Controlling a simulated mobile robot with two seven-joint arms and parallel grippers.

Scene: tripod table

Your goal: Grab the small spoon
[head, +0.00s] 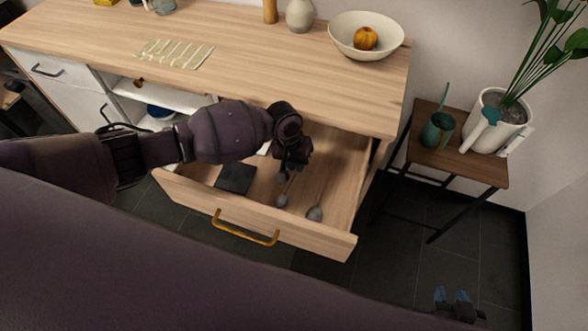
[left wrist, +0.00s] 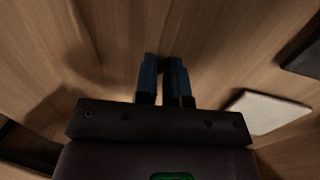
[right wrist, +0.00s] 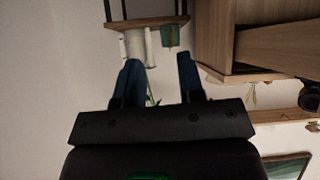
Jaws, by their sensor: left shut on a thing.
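The small spoon (head: 282,201) is in the open wooden drawer (head: 200,200), its bowl toward the drawer front and its handle running up to my left gripper. A larger spoon (head: 314,214) lies to its right. My left gripper (head: 285,174) reaches down into the drawer and is shut on the small spoon's handle. In the left wrist view its fingers (left wrist: 164,60) are close together, and the spoon is not clearly visible between them. My right gripper (head: 454,298) is away from the drawer at the lower right. Its fingers (right wrist: 157,75) are apart and empty.
A dark flat item (head: 236,179) and a white item (left wrist: 265,112) lie in the drawer. The counter (head: 250,70) overhangs the drawer's rear. A bowl with fruit (head: 345,48) stands on it. A side table (head: 465,170) with a potted plant (head: 490,125) stands right.

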